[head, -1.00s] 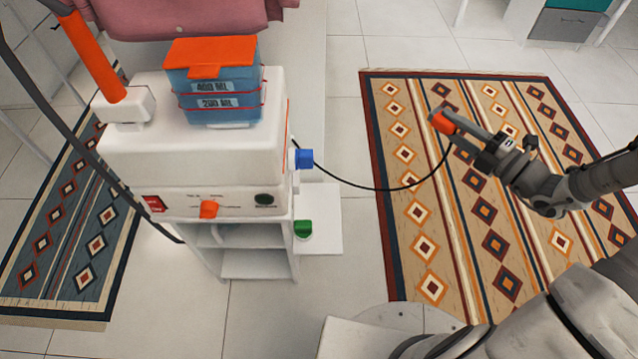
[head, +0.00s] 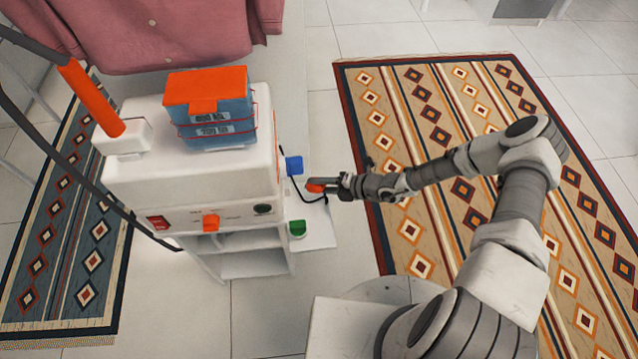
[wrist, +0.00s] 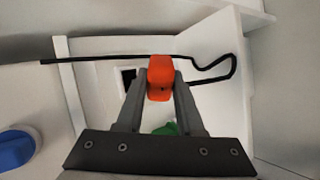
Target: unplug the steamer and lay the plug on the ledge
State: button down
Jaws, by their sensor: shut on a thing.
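The steamer (head: 190,180) is a white boxy unit at left in the head view. The plug (head: 315,185) is orange-red with a black cable; in the wrist view the plug (wrist: 160,75) sits between my two fingers. My gripper (head: 328,186) is shut on it, out of any socket, at the steamer's right side. The ledge (head: 318,228) is a small white shelf low on that side, with the plug over or near its back part. I cannot tell the height gap. The cable (wrist: 110,58) runs across the wrist view and bends at right.
A blue knob (head: 293,165) juts from the steamer's side, close left of the plug. A green-topped piece (head: 297,228) is at the ledge's left. A blue tank (head: 213,115) with an orange lid stands on top. A patterned rug (head: 400,120) lies at right.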

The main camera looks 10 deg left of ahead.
jog(key=shift+s+a+f, duration=0.2)
jog(key=shift+a+f, duration=0.05)
jog(key=shift+f, duration=0.2)
notch_tip(320, 180, down, 6)
jog(key=b, duration=0.6)
jog(key=shift+f, duration=0.1)
jog(key=shift+c, duration=2.3)
grip_release()
jog(key=shift+o, duration=0.9)
jog(key=shift+d, duration=0.1)
jog(key=shift+f, duration=0.15)
jog(key=d+r+p, duration=0.3)
jog(key=r+p, duration=0.3)
jog(key=r, duration=0.1)
jog(key=shift+s+r, duration=0.25)
jog(key=shift+s, duration=0.2)
